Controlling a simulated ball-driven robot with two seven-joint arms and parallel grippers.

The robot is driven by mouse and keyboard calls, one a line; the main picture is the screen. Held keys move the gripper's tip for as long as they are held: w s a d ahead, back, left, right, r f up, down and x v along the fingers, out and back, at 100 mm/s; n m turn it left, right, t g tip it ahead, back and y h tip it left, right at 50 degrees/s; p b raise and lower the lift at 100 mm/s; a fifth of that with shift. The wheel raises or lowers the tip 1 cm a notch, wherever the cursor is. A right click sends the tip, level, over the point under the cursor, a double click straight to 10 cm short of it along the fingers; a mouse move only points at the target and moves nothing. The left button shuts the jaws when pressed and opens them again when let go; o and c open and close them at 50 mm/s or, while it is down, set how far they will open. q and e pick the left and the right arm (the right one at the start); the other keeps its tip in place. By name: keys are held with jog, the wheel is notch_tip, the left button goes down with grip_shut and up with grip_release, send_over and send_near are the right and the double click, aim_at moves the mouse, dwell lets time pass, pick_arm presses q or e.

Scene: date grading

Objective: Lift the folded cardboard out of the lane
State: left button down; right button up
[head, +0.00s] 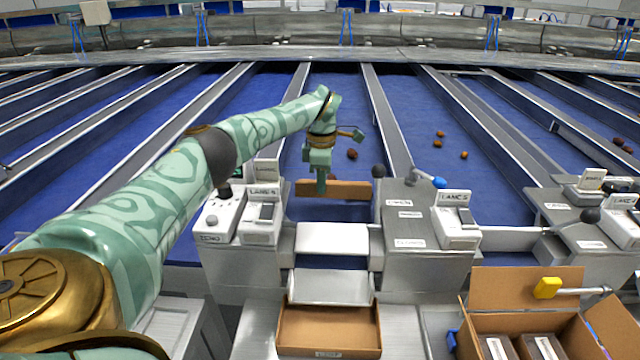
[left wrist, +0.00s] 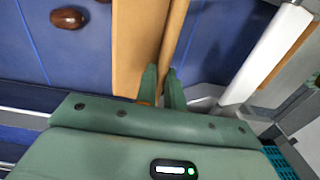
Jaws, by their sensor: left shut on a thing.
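The folded cardboard (head: 350,189) is a brown strip lying crosswise near the front end of the blue lane (head: 345,120), just behind the white plate at the lane's mouth. My left gripper (head: 321,188) reaches down from above and is shut on the cardboard, left of its middle. In the left wrist view, the gripper's green fingers (left wrist: 162,84) close on the edge of the cardboard (left wrist: 137,40), which shows a fold line. I cannot tell whether the cardboard touches the lane floor. My right gripper is out of view.
A dark date (head: 352,154) lies in the lane behind the cardboard; a date also shows in the left wrist view (left wrist: 68,18). Metal dividers (head: 384,120) flank the lane. Control boxes (head: 262,222) stand at both sides. An open carton (head: 329,330) is in front.

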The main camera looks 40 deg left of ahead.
pick_arm(q)
notch_tip(320, 180, up, 9)
jog(key=p, duration=0.7)
jog(key=shift+f, duration=0.15)
notch_tip(320, 180, up, 6)
jog(key=p, duration=0.6)
jog(key=shift+r, duration=0.2)
